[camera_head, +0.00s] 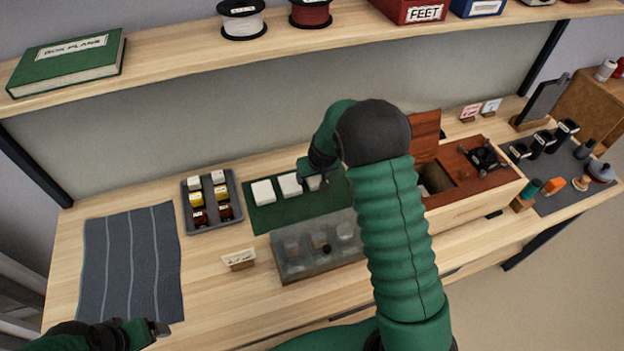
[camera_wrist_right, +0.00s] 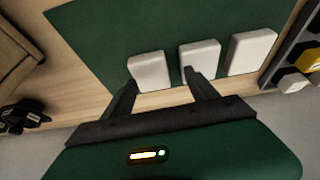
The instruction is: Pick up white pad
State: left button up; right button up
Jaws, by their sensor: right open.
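Three white pads lie in a row on a dark green mat (camera_head: 262,219): the left pad (camera_head: 263,192), the middle pad (camera_head: 289,184) and the right pad (camera_head: 313,183), which is partly hidden by my right gripper (camera_head: 316,176). In the right wrist view the row is reversed. There, my right gripper (camera_wrist_right: 159,80) is open and empty, with its fingertips on either side of the nearest pad (camera_wrist_right: 149,71). One fingertip overlaps the edge of the middle pad (camera_wrist_right: 200,60); contact cannot be told. My left gripper (camera_head: 150,332) is at the bottom left, away from the pads.
A grey tray (camera_head: 212,224) with small white, yellow and red items stands left of the mat. A clear-lidded box (camera_head: 300,268) is in front of it. A wooden box (camera_head: 470,207) stands to the right. A shelf (camera_head: 180,58) runs above. A grey striped cloth (camera_head: 130,265) lies at left.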

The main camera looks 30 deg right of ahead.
aim_at(315, 177)
jog(key=shift+d+x, duration=0.2)
jog(key=shift+x, duration=0.7)
jog(key=shift+s+d+f, duration=0.3)
jog(key=shift+d+f, duration=0.05)
jog(key=shift+d, duration=0.05)
jog(key=shift+d+f, duration=0.2)
jog(key=shift+d, duration=0.05)
jog(key=shift+w+d+f, duration=0.25)
jog(key=shift+w+f, duration=0.1)
jog(key=shift+f, duration=0.2)
jog(key=shift+w, duration=0.2)
jog(key=shift+c, duration=2.4)
jog(key=shift+w+a, duration=0.2)
jog(key=shift+a, duration=0.1)
jog(key=c, duration=0.7)
pick_arm(q)
jog(key=shift+d+r, duration=0.2)
jog(key=shift+d, duration=0.4)
pick_arm(e)
jog(key=shift+r, duration=0.1)
grip_shut()
